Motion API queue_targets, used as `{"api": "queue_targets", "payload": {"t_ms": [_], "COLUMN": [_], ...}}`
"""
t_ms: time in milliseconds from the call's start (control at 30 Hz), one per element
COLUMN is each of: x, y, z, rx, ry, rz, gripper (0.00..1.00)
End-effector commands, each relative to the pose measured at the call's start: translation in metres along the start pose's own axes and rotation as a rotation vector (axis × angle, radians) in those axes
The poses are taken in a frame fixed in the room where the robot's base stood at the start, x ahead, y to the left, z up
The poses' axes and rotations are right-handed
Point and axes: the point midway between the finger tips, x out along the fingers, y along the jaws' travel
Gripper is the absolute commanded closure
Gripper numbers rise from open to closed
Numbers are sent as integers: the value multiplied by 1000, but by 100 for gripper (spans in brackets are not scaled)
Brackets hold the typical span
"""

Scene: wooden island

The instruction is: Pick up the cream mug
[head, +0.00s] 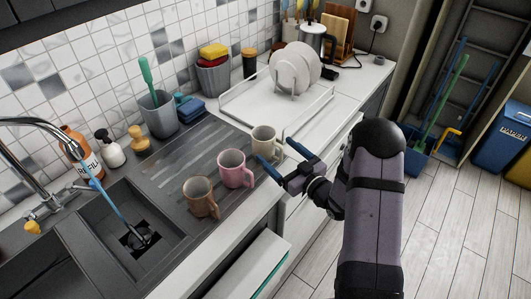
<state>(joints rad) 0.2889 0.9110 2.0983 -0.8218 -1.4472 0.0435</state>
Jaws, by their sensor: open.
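The cream mug (263,144) stands upright at the front edge of the dark ribbed drainboard (180,152), the farthest right of three mugs in a row. A pink mug (232,170) stands to its left, and a brown mug (198,197) stands left of that. My gripper (279,160) is open and empty, with its blue-tipped fingers just to the right and front of the cream mug. One fingertip is close to the mug's lower side; I cannot tell whether it touches. The cream mug's handle appears on its right side.
A white dish rack (283,112) with plates stands behind the cream mug. The sink (140,240) lies to the left. A grey cup with a green brush (158,115) and blue cloths (190,108) stand along the tiled wall. Open floor lies right of the counter.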

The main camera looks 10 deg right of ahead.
Motion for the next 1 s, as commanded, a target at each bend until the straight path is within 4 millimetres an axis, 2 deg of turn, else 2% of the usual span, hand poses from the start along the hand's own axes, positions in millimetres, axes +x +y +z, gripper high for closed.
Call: {"api": "queue_targets", "payload": {"t_ms": [33, 267, 500, 767, 1000], "x": [-2, -4, 14, 21, 48], "y": [0, 0, -1, -1, -4], "z": [9, 9, 7, 8, 5], "rx": [33, 78, 76, 76, 76], "ry": [13, 36, 34, 33, 33], "rz": [-1, -6, -7, -6, -7], "gripper": [16, 16, 16, 16, 16]}}
